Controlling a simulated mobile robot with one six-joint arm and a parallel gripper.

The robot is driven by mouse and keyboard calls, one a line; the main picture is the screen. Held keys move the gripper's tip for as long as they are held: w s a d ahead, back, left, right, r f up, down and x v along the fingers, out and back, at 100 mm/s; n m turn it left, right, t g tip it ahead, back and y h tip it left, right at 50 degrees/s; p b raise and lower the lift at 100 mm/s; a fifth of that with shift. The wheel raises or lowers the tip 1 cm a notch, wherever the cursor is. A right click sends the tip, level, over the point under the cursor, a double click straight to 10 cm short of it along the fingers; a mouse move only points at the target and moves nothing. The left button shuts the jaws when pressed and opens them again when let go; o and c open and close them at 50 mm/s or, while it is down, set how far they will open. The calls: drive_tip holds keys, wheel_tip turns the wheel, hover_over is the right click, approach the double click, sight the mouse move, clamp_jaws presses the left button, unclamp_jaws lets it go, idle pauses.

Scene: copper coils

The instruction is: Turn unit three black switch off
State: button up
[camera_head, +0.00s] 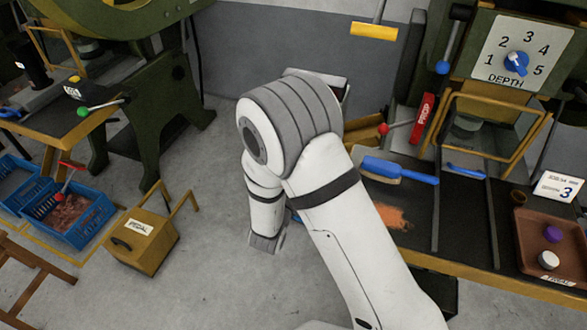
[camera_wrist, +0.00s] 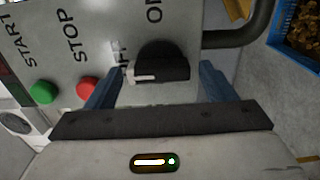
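The black switch (camera_wrist: 162,64) is a round knob on a grey panel (camera_wrist: 90,20) in the wrist view. Its white mark points left in the picture, close to the partly hidden OFF lettering; the ON lettering is above the knob. My gripper (camera_wrist: 160,85) is open, with one blue finger on each side of the knob and visible gaps to it; I cannot tell whether the fingers reach its depth. In the head view my arm hides the gripper and the switch. A card with a 3 (camera_head: 559,187) stands on the bench at the right.
A green START button (camera_wrist: 43,92) and a red STOP button (camera_wrist: 87,88) sit left of the switch. A dark cable (camera_wrist: 245,35) leaves the panel at right. A blue crate (camera_wrist: 294,28) is beyond. The yellow pedal box (camera_head: 143,240) stands on the floor.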

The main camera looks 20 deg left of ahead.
drive_tip(key=s, duration=0.8)
drive_tip(key=shift+a, duration=0.35)
drive_tip(key=shift+w, duration=0.1)
